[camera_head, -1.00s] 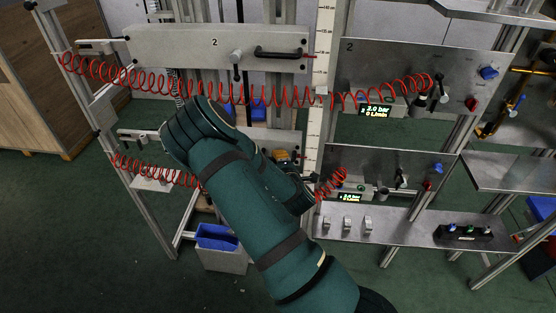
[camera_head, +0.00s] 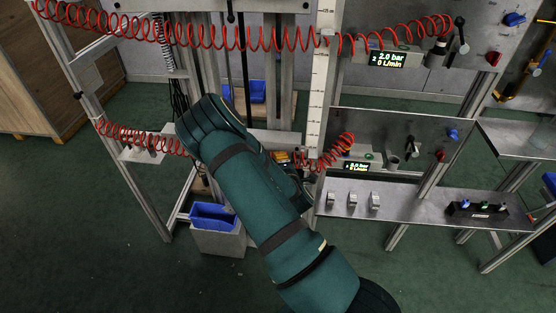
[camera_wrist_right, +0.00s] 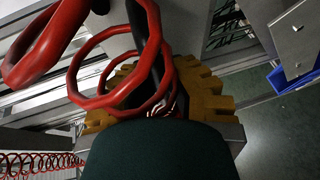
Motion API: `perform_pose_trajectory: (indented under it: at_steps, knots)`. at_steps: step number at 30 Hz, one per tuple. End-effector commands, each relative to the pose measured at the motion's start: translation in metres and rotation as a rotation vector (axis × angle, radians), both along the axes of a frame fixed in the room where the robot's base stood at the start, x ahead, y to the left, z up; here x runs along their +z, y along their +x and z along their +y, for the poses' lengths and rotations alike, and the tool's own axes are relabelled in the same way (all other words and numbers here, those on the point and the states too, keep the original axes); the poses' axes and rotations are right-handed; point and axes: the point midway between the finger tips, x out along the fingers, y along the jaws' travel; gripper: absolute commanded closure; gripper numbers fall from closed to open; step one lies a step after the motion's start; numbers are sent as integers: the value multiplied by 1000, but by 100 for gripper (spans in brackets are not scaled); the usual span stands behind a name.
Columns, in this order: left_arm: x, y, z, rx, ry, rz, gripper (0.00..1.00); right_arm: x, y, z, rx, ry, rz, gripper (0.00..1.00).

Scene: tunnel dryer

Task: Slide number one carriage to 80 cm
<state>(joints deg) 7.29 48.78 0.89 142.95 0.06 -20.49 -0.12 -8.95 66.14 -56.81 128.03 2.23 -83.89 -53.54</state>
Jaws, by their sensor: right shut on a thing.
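The number one carriage (camera_head: 270,138) is the lower grey bar between the posts, mostly hidden behind my right arm. My right gripper (camera_wrist_right: 158,95), with yellow toothed parts, shows in the right wrist view. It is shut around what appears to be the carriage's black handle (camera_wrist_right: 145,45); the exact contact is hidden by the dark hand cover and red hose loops. In the head view the same hand is mostly hidden behind the forearm. The white vertical scale (camera_head: 319,95) stands just right of the carriage; its marks are too small to read. My left gripper is not in view.
The upper carriage (camera_head: 205,7) is at the top edge. Red coiled hoses (camera_head: 140,138) hang across the frame. Right are grey panels with displays (camera_head: 387,60) and a shelf (camera_head: 410,208) with clips. A blue bin (camera_head: 213,216) sits below left.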

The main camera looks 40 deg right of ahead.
Motion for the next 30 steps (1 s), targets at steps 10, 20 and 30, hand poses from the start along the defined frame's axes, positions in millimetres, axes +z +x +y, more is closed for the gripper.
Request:
perform_pose_trajectory:
  at_steps: [10, 20, 30]
  knots:
    - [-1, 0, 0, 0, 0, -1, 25, -8, -2, 2, 1, 9, 17, 100]
    - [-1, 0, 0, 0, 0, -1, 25, -5, -1, 1, 1, 5, 10, 57]
    - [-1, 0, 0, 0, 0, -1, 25, 1, -23, 12, 0, 5, 9, 57]
